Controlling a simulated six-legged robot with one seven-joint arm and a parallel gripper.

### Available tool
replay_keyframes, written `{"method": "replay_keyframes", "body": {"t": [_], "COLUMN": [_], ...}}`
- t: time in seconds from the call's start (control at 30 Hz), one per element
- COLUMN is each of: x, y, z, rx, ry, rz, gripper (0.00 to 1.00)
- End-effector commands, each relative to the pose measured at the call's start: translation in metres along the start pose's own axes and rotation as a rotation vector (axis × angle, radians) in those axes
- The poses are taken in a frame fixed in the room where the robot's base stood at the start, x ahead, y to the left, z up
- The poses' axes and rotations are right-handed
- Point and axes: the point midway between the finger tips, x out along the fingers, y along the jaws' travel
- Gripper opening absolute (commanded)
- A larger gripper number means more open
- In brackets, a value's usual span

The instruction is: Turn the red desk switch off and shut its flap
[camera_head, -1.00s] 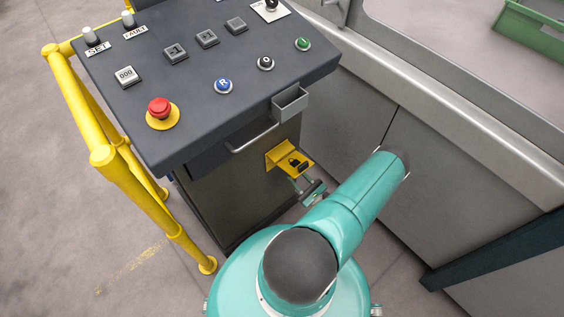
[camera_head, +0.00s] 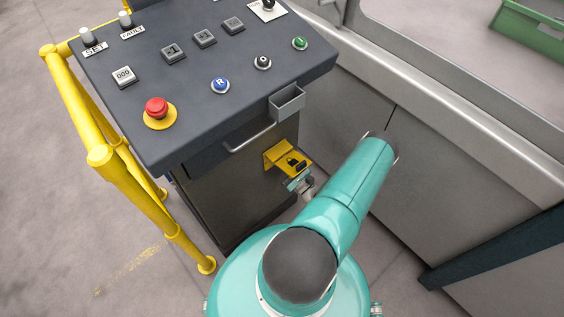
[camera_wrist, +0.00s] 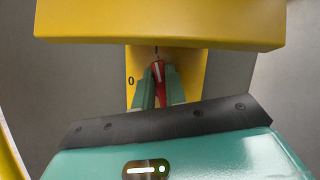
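The yellow flap (camera_head: 290,158), marked with a black padlock, stands raised on the desk's front below the tray. It fills the top of the wrist view (camera_wrist: 160,22). Under it, a yellow plate (camera_wrist: 136,62) bears a 0 at left and a mark at the top. The red switch (camera_wrist: 158,72) has a white line pointing about up to the top mark. My gripper (camera_head: 301,184) is just under the flap. In the wrist view its teal fingers (camera_wrist: 158,88) stand on either side of the red switch; whether they press on it is unclear.
The grey desk (camera_head: 115,60) carries a red stop button (camera_head: 156,108), a blue button (camera_head: 220,86) and others. A handle (camera_head: 250,138) and small tray (camera_head: 287,102) jut out above the flap. A yellow rail (camera_head: 105,160) stands at left, the machine's grey wall (camera_head: 345,130) at right.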

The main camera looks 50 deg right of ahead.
Motion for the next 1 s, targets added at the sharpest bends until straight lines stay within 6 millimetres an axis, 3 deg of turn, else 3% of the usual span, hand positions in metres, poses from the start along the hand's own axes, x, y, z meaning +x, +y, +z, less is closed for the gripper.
{"method": "replay_keyframes", "body": {"t": [0.17, 0.57, 0.9, 0.93, 1.0], "x": [0.0000, 0.0002, 0.0003, 0.0003, 0.0002], "y": [-0.0002, 0.0028, 0.0031, 0.0032, 0.0031], "z": [-0.0001, -0.0006, -0.0007, -0.0007, -0.0007], "rx": [-0.022, -0.347, -0.369, -0.369, -0.368], "ry": [0.000, 0.000, -0.001, -0.001, -0.001], "rz": [0.009, 0.144, 0.152, 0.152, 0.152], "gripper": [0.00, 0.00, 0.00, 0.19, 0.32]}}
